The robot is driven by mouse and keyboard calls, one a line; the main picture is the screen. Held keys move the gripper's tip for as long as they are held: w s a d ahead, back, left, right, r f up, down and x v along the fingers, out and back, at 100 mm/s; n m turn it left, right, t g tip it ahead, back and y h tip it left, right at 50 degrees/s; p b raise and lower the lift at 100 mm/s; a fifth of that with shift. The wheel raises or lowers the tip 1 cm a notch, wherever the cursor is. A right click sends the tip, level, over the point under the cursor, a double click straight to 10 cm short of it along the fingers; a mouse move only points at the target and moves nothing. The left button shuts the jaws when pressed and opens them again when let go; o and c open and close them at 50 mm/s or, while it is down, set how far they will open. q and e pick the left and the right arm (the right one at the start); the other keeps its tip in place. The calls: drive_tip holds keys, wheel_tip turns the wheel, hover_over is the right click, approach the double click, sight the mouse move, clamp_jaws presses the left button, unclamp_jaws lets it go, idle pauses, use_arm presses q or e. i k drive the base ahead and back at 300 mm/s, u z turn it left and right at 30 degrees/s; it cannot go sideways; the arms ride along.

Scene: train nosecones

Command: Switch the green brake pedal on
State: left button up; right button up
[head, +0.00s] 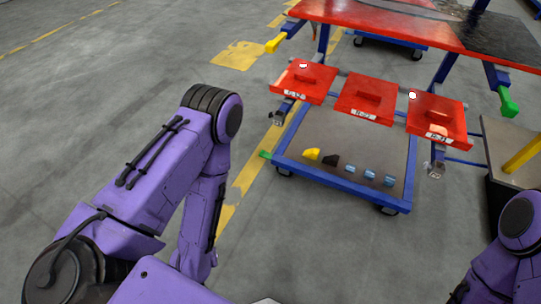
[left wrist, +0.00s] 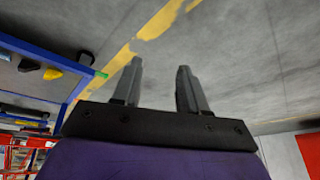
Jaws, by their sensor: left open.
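The green brake pedal (head: 265,155) is a small tab sticking out at the left corner of the blue cart frame, low near the floor. It also shows in the left wrist view (left wrist: 101,74), to the left of my fingers. My left gripper (left wrist: 160,68) is open and empty, its two dark fingers apart over bare floor and clear of the pedal. In the head view the left forearm hangs down left of the cart and its gripper cannot be made out. Only part of my right arm shows at the lower right; its gripper is out of view.
The blue cart (head: 335,182) carries yellow, black and blue parts on its lower shelf. Several red trays (head: 362,97) stand above it. A green handle (head: 508,103) and a yellow handle (head: 275,43) are on the red table behind. The floor left of the cart is free.

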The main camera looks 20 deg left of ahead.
sight(267, 156)
drive_tip(key=k, duration=0.6)
drive_tip(key=u, duration=0.8)
drive_tip(key=i, duration=0.6)
drive_tip(key=u, duration=0.6)
drive_tip(key=i, duration=0.8)
drive_tip(key=z, duration=0.8)
drive_tip(key=i, duration=0.45)
drive_tip(key=z, duration=0.55)
